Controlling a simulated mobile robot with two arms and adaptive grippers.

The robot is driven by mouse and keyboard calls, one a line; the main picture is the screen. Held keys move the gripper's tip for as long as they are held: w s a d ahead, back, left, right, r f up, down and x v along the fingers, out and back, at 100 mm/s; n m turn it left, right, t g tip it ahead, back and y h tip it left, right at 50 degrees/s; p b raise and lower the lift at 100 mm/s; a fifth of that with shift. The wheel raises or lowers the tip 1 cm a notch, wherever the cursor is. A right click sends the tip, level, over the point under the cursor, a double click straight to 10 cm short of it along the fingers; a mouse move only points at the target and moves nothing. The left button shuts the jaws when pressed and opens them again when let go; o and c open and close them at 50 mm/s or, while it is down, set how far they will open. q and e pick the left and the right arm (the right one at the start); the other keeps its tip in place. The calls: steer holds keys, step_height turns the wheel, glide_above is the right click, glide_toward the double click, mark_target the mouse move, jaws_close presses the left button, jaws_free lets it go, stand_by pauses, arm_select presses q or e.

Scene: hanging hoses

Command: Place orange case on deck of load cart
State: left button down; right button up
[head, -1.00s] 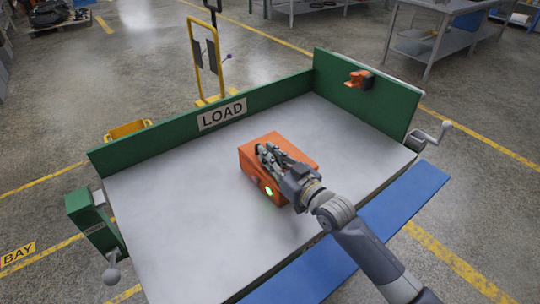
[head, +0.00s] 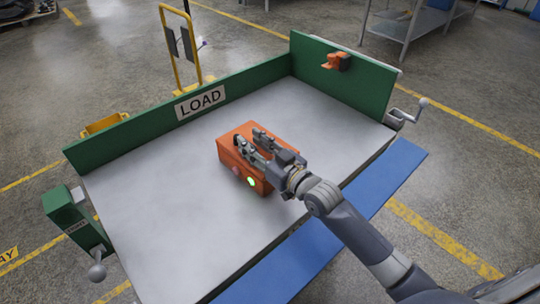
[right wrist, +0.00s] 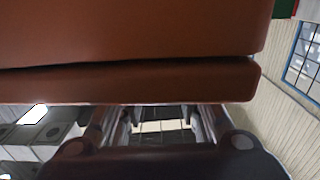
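My left gripper is not in view.
A green wall with a LOAD sign (head: 201,102) runs along the deck's far side. A green end wall (head: 350,85) with an orange clamp (head: 336,61) stands at the right. A blue strip (head: 330,225) borders the near edge. The deck's left half is clear.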

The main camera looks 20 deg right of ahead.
steer(key=v, duration=1.1)
